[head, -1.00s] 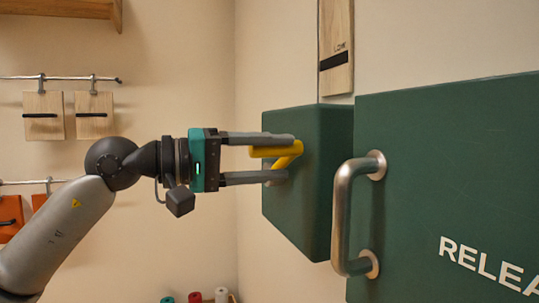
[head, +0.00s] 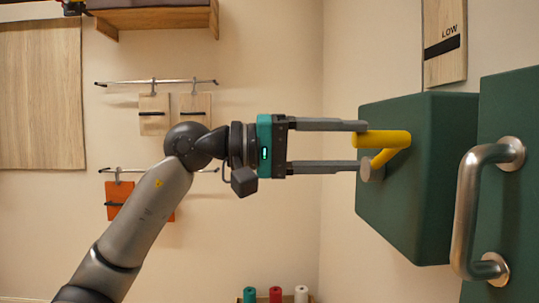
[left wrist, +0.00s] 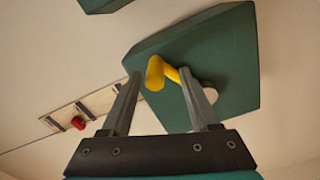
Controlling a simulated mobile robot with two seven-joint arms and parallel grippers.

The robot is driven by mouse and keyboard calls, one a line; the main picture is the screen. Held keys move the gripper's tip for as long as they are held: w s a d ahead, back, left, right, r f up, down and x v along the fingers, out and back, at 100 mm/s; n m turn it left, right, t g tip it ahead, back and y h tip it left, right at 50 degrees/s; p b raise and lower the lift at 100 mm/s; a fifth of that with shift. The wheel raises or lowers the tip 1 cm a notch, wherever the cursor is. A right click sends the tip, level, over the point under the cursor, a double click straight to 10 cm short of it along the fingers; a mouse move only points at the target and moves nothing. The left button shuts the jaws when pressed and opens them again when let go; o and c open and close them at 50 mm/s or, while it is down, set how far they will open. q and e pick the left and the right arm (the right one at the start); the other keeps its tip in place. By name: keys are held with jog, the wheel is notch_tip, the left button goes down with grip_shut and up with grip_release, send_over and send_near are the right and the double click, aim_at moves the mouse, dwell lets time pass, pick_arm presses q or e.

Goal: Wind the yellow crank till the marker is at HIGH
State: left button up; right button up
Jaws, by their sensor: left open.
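The yellow crank (head: 385,138) sticks out from the left face of a green box (head: 430,180). Its grip points left, and its arm slopes down to a round grey hub (head: 372,169). My left gripper (head: 362,146) is open, its fingertips level with the free end of the grip. In the left wrist view the yellow grip end (left wrist: 155,73) shows between the fingertips (left wrist: 161,76), and the hub (left wrist: 209,94) is beside the right finger. The black marker (head: 442,48) lies across a wooden board (head: 444,70) just under the word LOW. HIGH is not in view. My right gripper is not in view.
A metal handle (head: 467,210) stands out from a green panel (head: 510,250) right of the box. Rails with hanging boards (head: 154,115) and a wooden shelf (head: 155,20) are on the back wall. Coloured spools (head: 275,295) sit low down.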

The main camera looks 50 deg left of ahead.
pick_arm(q)
jog(key=v, duration=1)
jog(key=shift+s+b, duration=0.2)
jog(key=shift+b, duration=0.2)
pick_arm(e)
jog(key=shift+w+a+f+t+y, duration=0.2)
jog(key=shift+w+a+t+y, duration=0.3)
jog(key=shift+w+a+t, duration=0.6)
pick_arm(q)
jog(key=shift+w, duration=0.1)
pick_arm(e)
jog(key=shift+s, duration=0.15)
